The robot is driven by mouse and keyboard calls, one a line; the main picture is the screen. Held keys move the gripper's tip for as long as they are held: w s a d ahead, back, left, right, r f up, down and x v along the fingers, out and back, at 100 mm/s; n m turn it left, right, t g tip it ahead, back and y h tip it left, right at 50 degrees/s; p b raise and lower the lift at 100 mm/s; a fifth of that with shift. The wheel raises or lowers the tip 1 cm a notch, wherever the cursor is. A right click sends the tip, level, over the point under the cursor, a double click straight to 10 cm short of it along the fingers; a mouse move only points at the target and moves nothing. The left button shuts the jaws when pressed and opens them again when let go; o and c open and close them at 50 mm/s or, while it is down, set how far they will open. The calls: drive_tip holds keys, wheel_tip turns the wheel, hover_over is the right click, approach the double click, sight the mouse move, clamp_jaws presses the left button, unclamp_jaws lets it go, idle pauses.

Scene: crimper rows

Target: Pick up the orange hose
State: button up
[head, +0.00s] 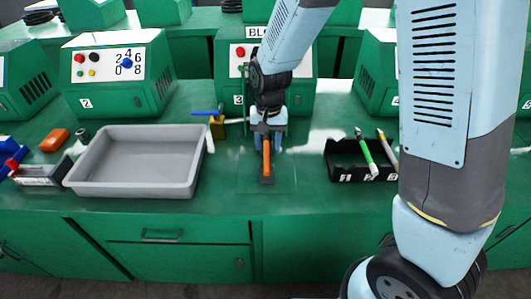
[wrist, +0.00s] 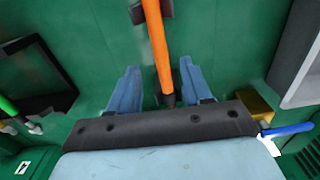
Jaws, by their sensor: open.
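The orange hose (head: 266,160) lies on the green bench top in front of the middle machine, pointing toward the bench's front edge, with a dark block at its near end. In the wrist view the orange hose (wrist: 157,45) runs between the two blue fingers of my gripper (wrist: 159,78), with a dark end close to the palm. My gripper (head: 267,138) is above the hose in the head view, fingers apart on either side of it. Whether a finger touches it I cannot tell. My wrist hides the hose's far end in the head view.
A grey tray (head: 130,187) stands to the left. A black bin (head: 345,175) holding a green hose (head: 366,153) stands to the right. A yellow block (head: 218,128) with a blue rod is close left of my gripper. Numbered machines line the back.

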sight(266, 152)
drive_tip(key=shift+a+f, duration=0.15)
drive_tip(key=shift+f, duration=1.5)
drive_tip(key=shift+c, duration=0.2)
clamp_jaws()
